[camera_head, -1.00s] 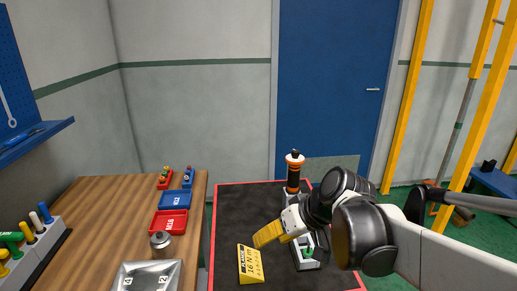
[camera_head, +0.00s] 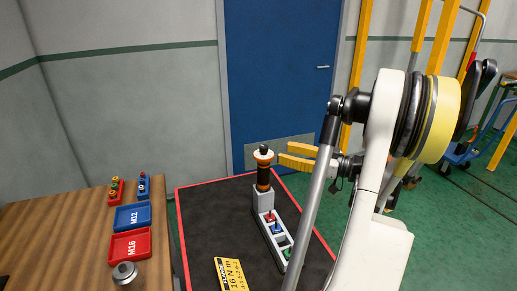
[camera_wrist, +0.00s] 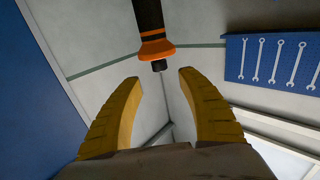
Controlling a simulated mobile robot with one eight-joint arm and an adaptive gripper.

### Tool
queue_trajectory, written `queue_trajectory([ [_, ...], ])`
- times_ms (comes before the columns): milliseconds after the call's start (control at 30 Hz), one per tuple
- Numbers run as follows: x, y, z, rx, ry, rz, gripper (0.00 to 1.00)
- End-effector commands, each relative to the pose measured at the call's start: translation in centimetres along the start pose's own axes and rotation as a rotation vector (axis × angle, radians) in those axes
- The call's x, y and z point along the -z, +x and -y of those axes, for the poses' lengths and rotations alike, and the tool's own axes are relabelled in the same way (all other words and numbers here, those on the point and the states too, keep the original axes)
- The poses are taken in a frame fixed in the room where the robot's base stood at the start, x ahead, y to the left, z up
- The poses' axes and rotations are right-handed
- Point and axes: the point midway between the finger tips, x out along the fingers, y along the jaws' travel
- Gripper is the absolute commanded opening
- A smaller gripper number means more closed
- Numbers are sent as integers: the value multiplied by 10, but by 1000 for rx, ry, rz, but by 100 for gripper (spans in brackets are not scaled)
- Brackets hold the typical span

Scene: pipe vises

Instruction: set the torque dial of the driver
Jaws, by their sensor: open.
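The driver (camera_head: 263,178) stands upright in a grey holder (camera_head: 262,200) at the far part of the black mat. It has a dark body, an orange band and collar, and a black top piece. My gripper (camera_head: 285,154) is to the right of the driver's top at about collar height, its yellow fingers pointing toward it. In the wrist view my gripper (camera_wrist: 160,78) is open and empty. There the driver (camera_wrist: 151,20) hangs in from the top edge, its orange collar and black end just beyond the fingertips. Dial markings are too small to read.
A yellow card (camera_head: 231,274) reading "16 N m" lies on the black mat (camera_head: 205,225). Small red, blue and green pieces sit in the holder's row. The wooden bench (camera_head: 60,240) at left carries blue M12 and red M16 trays and a metal cylinder.

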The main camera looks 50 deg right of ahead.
Motion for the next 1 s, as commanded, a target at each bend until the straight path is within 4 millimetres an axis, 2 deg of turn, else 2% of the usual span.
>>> queue_trajectory([
  [100,-3,27,1,4,1,1,47],
  [333,-2,65,0,2,2,1,47],
  [500,-1,76,0,0,2,2,47],
  [767,0,77,0,-1,2,2,47],
  [867,0,77,0,-1,2,2,21],
  [933,0,77,0,-1,2,2,0],
  [1000,0,77,0,-1,2,2,0],
])
